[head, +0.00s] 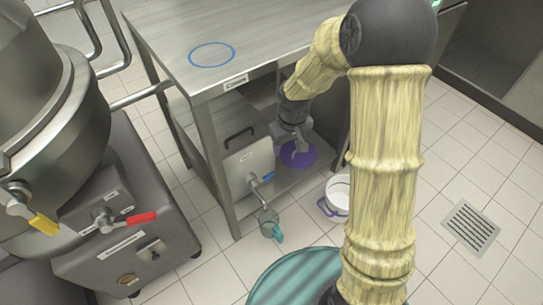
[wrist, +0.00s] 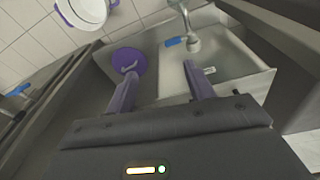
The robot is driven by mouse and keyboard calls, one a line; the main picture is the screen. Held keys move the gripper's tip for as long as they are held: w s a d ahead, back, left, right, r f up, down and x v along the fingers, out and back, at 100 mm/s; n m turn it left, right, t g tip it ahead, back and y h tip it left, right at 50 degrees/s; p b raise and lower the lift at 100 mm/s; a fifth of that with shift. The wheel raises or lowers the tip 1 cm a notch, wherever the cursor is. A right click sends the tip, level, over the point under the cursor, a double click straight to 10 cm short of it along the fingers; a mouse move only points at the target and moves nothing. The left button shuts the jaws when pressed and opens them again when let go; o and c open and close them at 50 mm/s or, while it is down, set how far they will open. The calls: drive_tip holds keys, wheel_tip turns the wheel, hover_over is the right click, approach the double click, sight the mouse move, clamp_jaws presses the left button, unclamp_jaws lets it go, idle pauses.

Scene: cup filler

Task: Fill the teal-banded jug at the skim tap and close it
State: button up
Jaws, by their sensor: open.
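The jug (head: 266,217), grey-green with a teal handle, is below the tap (head: 257,188) of a metal tank (head: 250,165) under the table. Its fill level is too small to tell. The tap has a blue lever, seen in the wrist view (wrist: 175,41) beside its spout (wrist: 193,43). The jug is not clearly seen in the wrist view. My gripper (head: 295,142) is under the table, above a purple disc (head: 303,157) on the lower shelf. In the wrist view my gripper (wrist: 160,88) is open and empty, its left finger close to the purple disc (wrist: 129,62) in the picture.
A white bucket with purple trim (head: 338,194) stands on the floor right of the table. A large kettle machine (head: 110,215) stands at left. A teal striped round top (head: 290,280) is in front.

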drive_tip(key=n+b, duration=0.1)
drive_tip(key=b, duration=0.1)
hover_over(268, 175)
drive_tip(key=s+d, duration=0.2)
wheel_tip(268, 175, down, 7)
drive_tip(key=shift+a+f+n, duration=0.15)
drive_tip(key=shift+a+n, duration=0.15)
drive_tip(key=shift+a, duration=0.1)
drive_tip(key=f+b, duration=0.3)
drive_tip(key=f, duration=0.2)
drive_tip(key=w+f+b, duration=0.1)
drive_tip(key=f+b, duration=0.2)
drive_tip(key=f, duration=0.3)
drive_tip(key=a+f+b, duration=0.1)
drive_tip(key=f+b, duration=0.2)
drive_tip(key=f, duration=0.3)
drive_tip(key=shift+w+f, duration=0.2)
drive_tip(key=shift+w, duration=0.2)
drive_tip(key=c, duration=0.6)
